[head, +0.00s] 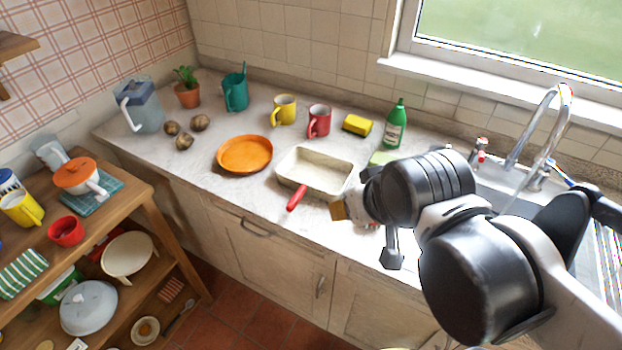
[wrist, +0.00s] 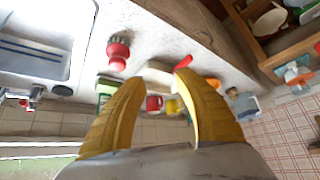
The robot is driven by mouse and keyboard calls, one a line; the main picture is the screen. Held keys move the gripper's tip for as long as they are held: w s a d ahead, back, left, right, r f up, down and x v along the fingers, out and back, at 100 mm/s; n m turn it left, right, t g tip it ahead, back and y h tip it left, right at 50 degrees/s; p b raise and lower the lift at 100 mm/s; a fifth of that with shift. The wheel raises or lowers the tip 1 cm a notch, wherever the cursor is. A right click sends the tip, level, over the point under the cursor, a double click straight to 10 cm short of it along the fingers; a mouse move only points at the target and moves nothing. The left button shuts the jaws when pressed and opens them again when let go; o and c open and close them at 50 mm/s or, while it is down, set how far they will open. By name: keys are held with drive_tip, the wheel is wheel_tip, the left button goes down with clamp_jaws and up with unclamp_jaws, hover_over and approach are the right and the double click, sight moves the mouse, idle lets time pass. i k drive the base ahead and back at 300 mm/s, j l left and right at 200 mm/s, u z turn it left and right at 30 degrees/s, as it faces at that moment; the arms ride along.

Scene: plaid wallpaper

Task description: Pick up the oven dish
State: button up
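The oven dish (head: 318,190) is a cream, shallow rectangular dish near the front edge of the counter, in the middle of the head view. In the wrist view, part of the dish (wrist: 158,76) shows between my fingertips, farther off.
An orange plate (head: 245,153) lies left of the dish. A red brush-like object (wrist: 118,52) lies near the sink (wrist: 38,50). A wooden shelf (head: 165,195) stands left.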

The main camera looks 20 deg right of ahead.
sight(324, 176)
drive_tip(key=i+j+z, duration=0.2)
drive_tip(key=j, duration=0.55)
drive_tip(key=j+z, duration=0.15)
drive_tip(key=j, duration=0.6)
